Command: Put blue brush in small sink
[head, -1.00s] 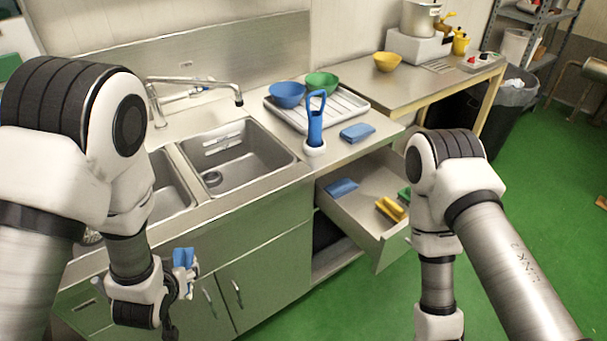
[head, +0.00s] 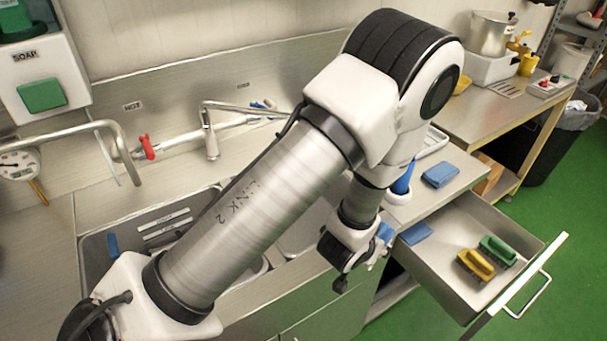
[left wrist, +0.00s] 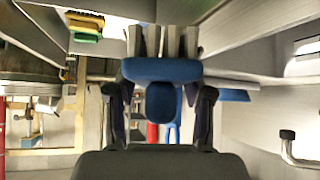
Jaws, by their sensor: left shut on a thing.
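My left gripper (head: 372,252) is shut on the blue brush (head: 385,232), held near the counter's front edge beside the open drawer. In the left wrist view the brush (left wrist: 160,72) sits between the two dark fingers of the gripper (left wrist: 160,98), its grey bristles pointing to the top of the picture. Two steel basins are set in the counter: the left basin (head: 95,262) and the right basin (head: 303,235). My left arm hides much of both. I cannot tell their sizes apart. My right gripper is out of view.
The open drawer (head: 520,235) holds a yellow brush (head: 475,264), a green brush (head: 497,250) and a flat blue item (head: 415,233). A blue sponge (head: 440,175) lies on the counter. A blue tool stands in a white holder (head: 398,197). The faucet (head: 210,135) rises behind the basins.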

